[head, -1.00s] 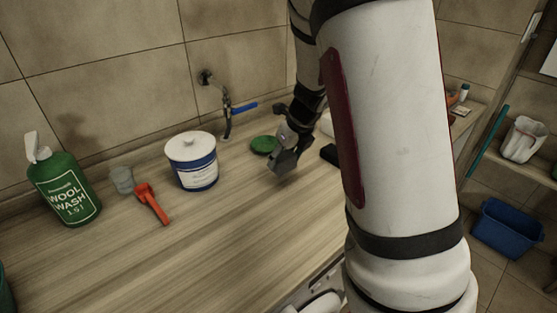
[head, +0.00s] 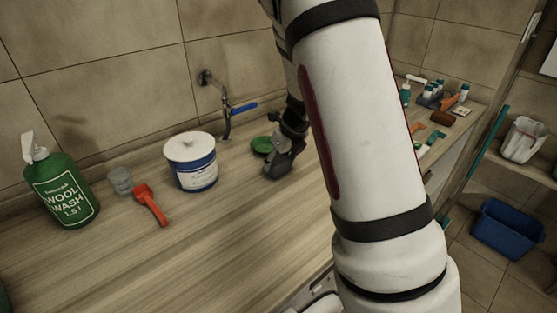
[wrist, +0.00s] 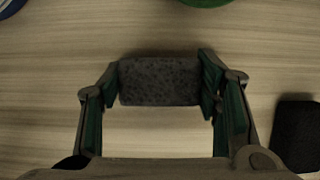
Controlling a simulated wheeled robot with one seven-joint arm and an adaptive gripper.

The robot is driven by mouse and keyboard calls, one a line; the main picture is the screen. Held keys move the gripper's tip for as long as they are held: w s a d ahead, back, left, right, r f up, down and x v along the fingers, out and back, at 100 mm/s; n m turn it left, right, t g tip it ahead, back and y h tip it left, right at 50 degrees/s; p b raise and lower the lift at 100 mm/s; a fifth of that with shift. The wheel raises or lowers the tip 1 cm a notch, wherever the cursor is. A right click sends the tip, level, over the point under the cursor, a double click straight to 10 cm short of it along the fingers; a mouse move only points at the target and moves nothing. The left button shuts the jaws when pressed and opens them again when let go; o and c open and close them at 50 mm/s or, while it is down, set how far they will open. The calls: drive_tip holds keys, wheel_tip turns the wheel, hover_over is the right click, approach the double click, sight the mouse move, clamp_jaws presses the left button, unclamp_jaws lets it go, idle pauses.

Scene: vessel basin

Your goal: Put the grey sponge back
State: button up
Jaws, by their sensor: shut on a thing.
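The grey sponge (wrist: 160,82) is a dark speckled block between the two fingers of my gripper (wrist: 162,84) in the wrist view. Both fingers press on its short ends, so my gripper is shut on it. In the head view my gripper (head: 279,168) is low over the wooden counter, right of the white and blue tub. The sponge cannot be told apart from the gripper there. Whether it touches the counter I cannot tell.
A black block (wrist: 298,135) lies right of my gripper. A green round thing (head: 262,145) lies just behind it. The front left counter is clear.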

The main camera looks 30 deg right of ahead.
drive_tip(key=o, duration=1.1)
drive_tip(key=a+p+v, duration=0.1)
drive_tip(key=p+v, duration=0.2)
drive_tip(key=v, duration=0.8)
drive_tip(key=s+a+r+n+y, duration=0.2)
drive_tip(key=s+a+r+n, duration=0.55)
drive_tip(key=n, duration=0.25)
drive_tip(key=s+a+r+n+h, duration=0.1)
drive_tip(key=s+a+r+n, duration=0.2)
drive_tip(key=s+n, duration=0.7)
drive_tip(key=s+a+r+n+h, duration=0.1)
drive_tip(key=s+a+r+n, duration=0.2)
drive_tip(key=s+n, duration=0.7)
drive_tip(key=shift+n+h, duration=0.4)
drive_tip(key=shift+n, duration=1.6)
